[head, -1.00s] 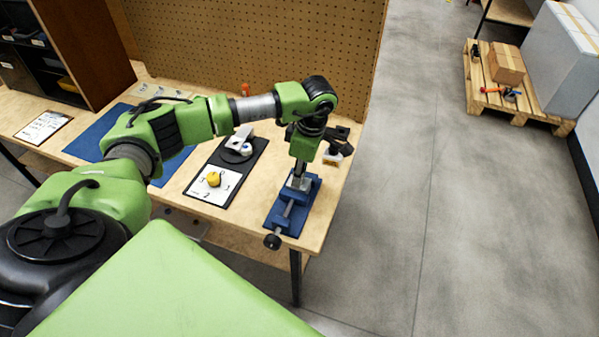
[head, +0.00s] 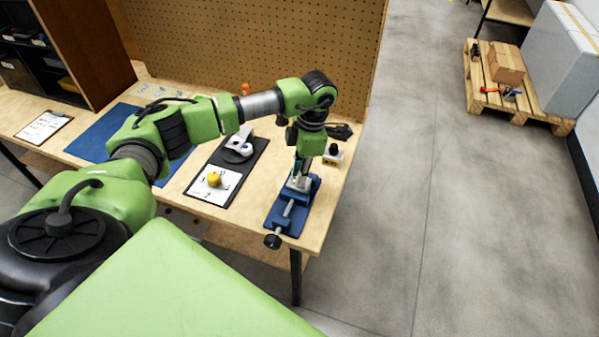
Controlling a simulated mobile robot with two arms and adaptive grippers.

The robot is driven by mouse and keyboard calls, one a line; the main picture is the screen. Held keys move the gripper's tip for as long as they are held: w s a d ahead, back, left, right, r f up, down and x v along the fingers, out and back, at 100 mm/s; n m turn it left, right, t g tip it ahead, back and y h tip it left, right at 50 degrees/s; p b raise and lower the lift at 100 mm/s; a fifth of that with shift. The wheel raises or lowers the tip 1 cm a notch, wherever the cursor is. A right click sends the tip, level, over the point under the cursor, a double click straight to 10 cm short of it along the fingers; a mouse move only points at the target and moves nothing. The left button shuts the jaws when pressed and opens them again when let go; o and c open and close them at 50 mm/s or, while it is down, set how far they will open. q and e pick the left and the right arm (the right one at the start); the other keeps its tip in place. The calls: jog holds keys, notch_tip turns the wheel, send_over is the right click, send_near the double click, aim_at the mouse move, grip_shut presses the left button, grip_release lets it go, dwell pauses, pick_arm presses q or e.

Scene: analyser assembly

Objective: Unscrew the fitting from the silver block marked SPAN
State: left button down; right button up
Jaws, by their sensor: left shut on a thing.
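The silver block (head: 297,184) sits in the jaws of the blue vise (head: 284,213) near the right end of the bench. My left gripper (head: 301,171) points down directly over the block, its fingers close together at the block's top. It is shut on the fitting, which the fingers mostly hide. The SPAN marking is too small to read here. My right gripper is not in view.
A black tray (head: 258,150) with a white part stands left of the vise, beside a white card with a yellow round piece (head: 214,179). A blue mat (head: 97,133) lies further left. A pegboard (head: 250,45) closes the back.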

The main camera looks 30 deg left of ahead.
pick_arm(q)
jog(key=shift+n, duration=1)
jog(key=shift+r+n+h+p, duration=0.1)
jog(key=shift+n+h+p, duration=0.3)
jog(key=shift+n, duration=1.6)
jog(key=n+p, duration=0.1)
jog(key=n, duration=0.1)
jog(key=shift+n, duration=0.3)
jog(key=shift+w+a+n+h+p, duration=0.1)
jog(key=shift+n+h+p, duration=0.25)
jog(key=shift+n, duration=0.35)
